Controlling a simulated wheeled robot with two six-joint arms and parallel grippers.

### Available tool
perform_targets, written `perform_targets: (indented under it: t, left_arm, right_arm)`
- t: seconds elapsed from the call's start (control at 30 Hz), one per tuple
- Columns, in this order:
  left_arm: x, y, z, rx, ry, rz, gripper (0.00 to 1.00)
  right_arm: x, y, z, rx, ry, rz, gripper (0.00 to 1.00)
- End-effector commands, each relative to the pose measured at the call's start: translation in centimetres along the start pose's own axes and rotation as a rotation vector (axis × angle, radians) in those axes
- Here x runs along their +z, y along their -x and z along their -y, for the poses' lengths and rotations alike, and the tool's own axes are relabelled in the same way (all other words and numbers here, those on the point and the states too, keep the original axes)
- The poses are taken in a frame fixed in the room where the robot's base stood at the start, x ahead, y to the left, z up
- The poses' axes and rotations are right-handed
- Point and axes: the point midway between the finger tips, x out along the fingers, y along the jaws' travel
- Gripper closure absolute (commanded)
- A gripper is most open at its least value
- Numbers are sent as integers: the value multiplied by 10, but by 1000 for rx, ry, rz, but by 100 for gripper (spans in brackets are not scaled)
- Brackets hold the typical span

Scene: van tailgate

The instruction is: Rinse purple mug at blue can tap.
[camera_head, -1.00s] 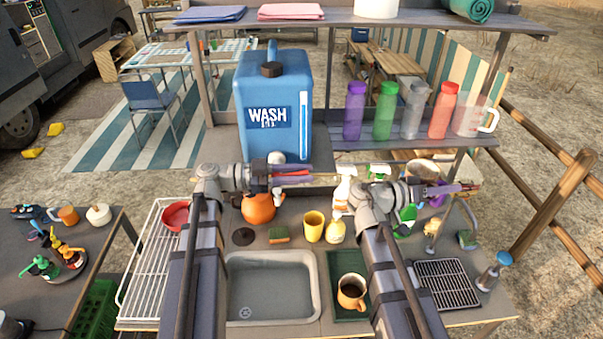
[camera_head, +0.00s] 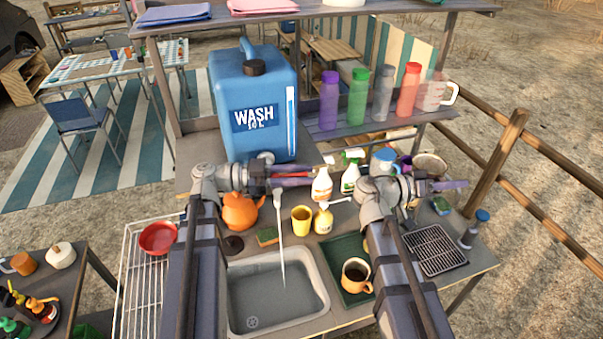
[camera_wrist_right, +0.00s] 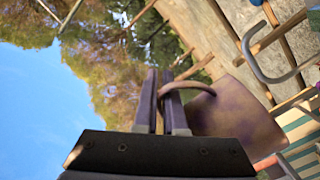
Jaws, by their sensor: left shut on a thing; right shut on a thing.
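The blue can (camera_head: 250,95), marked WASH, stands on the raised shelf behind the sink. A thin pale stream (camera_head: 282,245) falls from below its tap area into the grey basin (camera_head: 320,290). My left gripper (camera_head: 305,179) is shut at the can's tap; the tap itself is mostly hidden behind it. My right gripper (camera_head: 455,186) is shut, to the right of the basin. In the right wrist view the purple mug (camera_wrist_right: 235,120) sits at the right gripper's fingers (camera_wrist_right: 165,90), with its handle between them. In the head view I cannot clearly make out the mug. The stream is apart from the right gripper.
An orange kettle (camera_head: 240,213), a yellow cup (camera_head: 301,220) and pump bottles (camera_head: 322,187) stand behind the basin. An orange mug (camera_head: 356,275) with dark liquid stands right of it. A red bowl (camera_head: 158,238) is on the left rack (camera_head: 140,285). Coloured bottles (camera_head: 357,98) line the shelf.

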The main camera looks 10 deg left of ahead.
Motion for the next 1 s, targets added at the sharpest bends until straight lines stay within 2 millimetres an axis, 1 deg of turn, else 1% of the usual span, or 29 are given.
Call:
perform_targets:
  t: [0.1,0.13,0.23,0.27,0.47,0.57,0.67,0.9,1.0]
  left_arm:
    - [0,0,0,0,0,1,100]
    - [0,0,0,0,0,1,68]
    - [0,0,0,0,0,1,57]
    - [0,0,0,1,0,1,56]
    - [0,0,0,1,0,1,56]
    - [0,4,1,0,0,1,56]
    - [0,18,2,-3,0,2,56]
    - [1,56,2,-2,0,2,56]
    - [0,66,1,0,0,2,56]
  right_arm:
    - [0,0,0,0,0,0,100]
    - [0,0,0,0,0,0,100]
    - [0,0,0,0,0,0,100]
    - [0,0,0,0,0,0,100]
    - [0,0,0,0,0,0,100]
    - [0,0,0,0,0,0,100]
    - [0,0,0,0,0,0,100]
    - [0,0,0,0,0,0,100]
    - [0,0,0,0,0,0,100]
